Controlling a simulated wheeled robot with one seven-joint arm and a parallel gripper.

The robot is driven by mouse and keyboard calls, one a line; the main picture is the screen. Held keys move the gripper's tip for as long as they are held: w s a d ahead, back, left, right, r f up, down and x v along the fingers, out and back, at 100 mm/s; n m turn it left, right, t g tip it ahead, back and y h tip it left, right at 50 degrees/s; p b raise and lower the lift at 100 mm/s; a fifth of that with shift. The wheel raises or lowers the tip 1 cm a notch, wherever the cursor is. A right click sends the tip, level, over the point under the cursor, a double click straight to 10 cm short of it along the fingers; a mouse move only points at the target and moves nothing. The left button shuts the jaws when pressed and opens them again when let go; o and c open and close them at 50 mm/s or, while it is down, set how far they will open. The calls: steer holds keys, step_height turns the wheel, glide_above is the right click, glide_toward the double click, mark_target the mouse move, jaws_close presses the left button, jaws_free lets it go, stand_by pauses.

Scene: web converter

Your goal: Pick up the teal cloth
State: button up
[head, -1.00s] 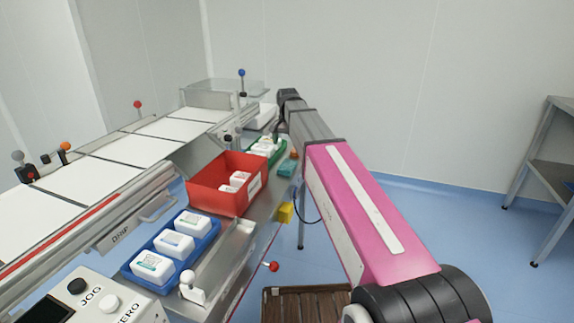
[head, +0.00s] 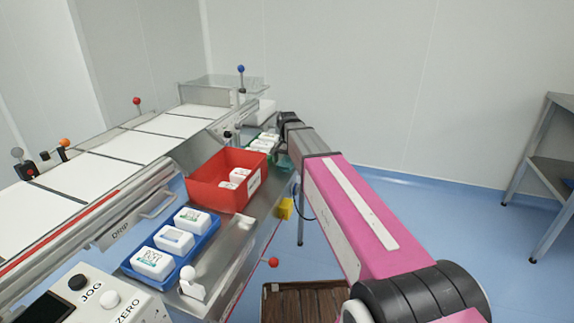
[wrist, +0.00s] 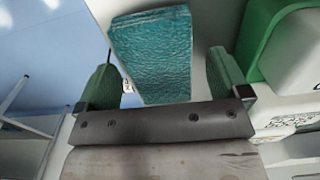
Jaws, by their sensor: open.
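The teal cloth (wrist: 152,50) is a folded, textured block on the light metal shelf in the wrist view. My gripper (wrist: 162,80) is open, with one green-padded finger on each side of the cloth's near part. Gaps show between the cloth and both fingers. In the head view only a small bit of the cloth (head: 283,162) shows beside my arm, and my gripper is hidden behind the arm.
A green tray (wrist: 258,45) with white packs stands just right of my gripper. A red bin (head: 218,190) and a blue tray (head: 205,237) with white packs sit nearer on the shelf. A yellow block (head: 285,208) is at the shelf's edge.

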mark_target(287, 161)
steer(key=shift+f, duration=0.1)
steer(key=c, duration=1)
step_height(287, 161, up, 10)
